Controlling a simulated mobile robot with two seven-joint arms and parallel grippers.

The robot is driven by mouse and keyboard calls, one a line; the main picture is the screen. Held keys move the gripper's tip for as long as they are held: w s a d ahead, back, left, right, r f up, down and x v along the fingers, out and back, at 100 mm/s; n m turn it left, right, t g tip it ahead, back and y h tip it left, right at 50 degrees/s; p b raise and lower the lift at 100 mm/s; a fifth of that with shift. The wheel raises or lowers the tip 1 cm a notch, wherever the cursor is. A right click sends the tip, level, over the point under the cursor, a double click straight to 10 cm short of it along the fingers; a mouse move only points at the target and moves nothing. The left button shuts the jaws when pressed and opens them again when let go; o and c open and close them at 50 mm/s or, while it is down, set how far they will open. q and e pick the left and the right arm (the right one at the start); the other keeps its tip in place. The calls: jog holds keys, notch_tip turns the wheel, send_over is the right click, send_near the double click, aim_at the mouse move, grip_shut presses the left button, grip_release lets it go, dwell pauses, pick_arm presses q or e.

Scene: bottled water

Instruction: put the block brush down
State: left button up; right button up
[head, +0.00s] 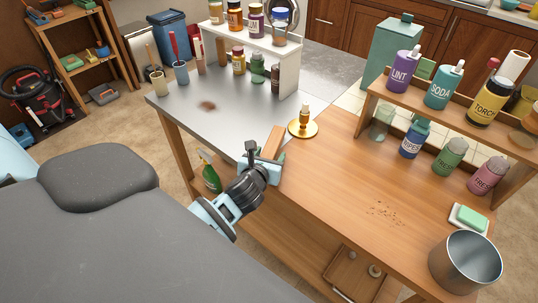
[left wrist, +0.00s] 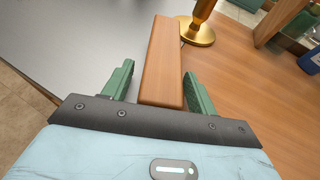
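The block brush (head: 271,142) shows as a plain wooden block near the seam between the grey metal top and the wooden top. In the left wrist view the block brush (left wrist: 162,62) lies lengthwise between the two green fingers of my left gripper (left wrist: 158,82). A gap shows between the left finger and the wood; the right finger is close beside it. My left gripper (head: 264,153) is open around the brush. Its bristles are hidden, and I cannot tell how its underside meets the worktop. My right gripper is not in view.
A gold-based stand (head: 303,128) is just right of the brush. A dark stain (head: 207,105) marks the metal top (head: 225,125); crumbs (head: 385,213) lie on the wooden top (head: 335,190). Bottle shelves stand behind and right. A metal pot (head: 465,262) and green sponge (head: 469,217) are at right.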

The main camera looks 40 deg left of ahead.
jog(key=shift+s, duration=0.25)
pick_arm(q)
jog(key=shift+r, duration=0.25)
jog(key=shift+s+d, duration=0.15)
jog(key=shift+s, duration=0.25)
jog(key=v, duration=1.1)
jog(key=shift+p, duration=0.35)
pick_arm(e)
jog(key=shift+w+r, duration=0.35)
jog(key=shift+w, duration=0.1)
pick_arm(q)
jog(key=shift+s+r, duration=0.1)
